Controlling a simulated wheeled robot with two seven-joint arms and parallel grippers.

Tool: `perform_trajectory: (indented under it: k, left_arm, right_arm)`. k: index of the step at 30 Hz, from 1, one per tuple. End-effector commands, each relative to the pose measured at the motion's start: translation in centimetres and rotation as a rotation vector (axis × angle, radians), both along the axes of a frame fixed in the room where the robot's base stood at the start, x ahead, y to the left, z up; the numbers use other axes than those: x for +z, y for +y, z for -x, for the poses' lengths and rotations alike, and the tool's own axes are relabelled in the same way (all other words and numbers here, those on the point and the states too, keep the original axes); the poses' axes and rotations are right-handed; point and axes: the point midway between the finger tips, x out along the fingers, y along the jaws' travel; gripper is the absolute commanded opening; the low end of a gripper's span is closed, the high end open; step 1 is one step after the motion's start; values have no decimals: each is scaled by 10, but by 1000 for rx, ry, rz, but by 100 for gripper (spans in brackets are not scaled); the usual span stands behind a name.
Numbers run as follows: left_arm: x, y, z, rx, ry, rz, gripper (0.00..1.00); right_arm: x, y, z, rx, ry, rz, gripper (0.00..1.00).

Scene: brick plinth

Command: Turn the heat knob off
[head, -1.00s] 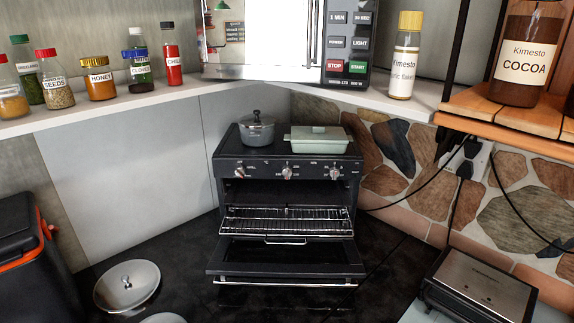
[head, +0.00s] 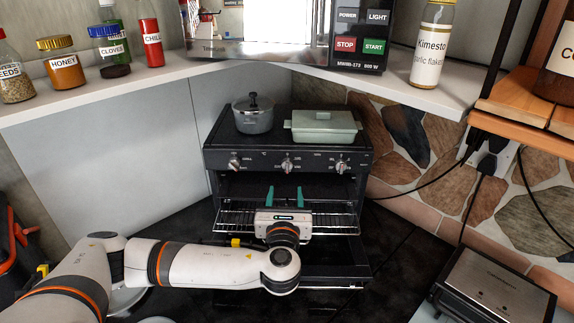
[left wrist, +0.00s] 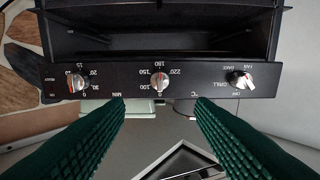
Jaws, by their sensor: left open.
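The heat knob (head: 287,165) is the middle of three knobs on the black oven's (head: 217,158) front panel. In the left wrist view, which is upside down, the heat knob (left wrist: 160,82) is silver with a red mark, ringed by temperature numbers with "°C" printed beside it. My left gripper (head: 285,190) is open and empty, its two green fingers pointing up at the panel just below the heat knob. In the left wrist view the fingertips (left wrist: 160,104) stand apart on either side of the knob's line, not touching it. My right gripper is out of view.
The oven door hangs open with a wire rack (head: 335,218) pulled out under my left gripper. A grey pot (head: 253,120) and a green lidded dish (head: 325,127) stand on top. Other knobs sit left (head: 234,164) and right (head: 341,166).

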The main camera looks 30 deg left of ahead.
Motion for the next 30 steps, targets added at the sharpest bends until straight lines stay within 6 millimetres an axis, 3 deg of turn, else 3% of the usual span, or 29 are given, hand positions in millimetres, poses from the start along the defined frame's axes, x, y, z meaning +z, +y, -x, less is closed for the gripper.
perform_trajectory:
  k: [6, 15, 21, 30]
  left_arm:
    - [5, 20, -39, 6, 0, 1, 50]
    - [3, 40, -84, 1, 0, 5, 50]
    - [1, 46, -96, 1, 0, 7, 50]
    - [0, 47, -97, 0, 1, 8, 48]
  right_arm:
    - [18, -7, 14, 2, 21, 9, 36]
    - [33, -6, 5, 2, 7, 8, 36]
    - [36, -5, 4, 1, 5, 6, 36]
    - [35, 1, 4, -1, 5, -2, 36]
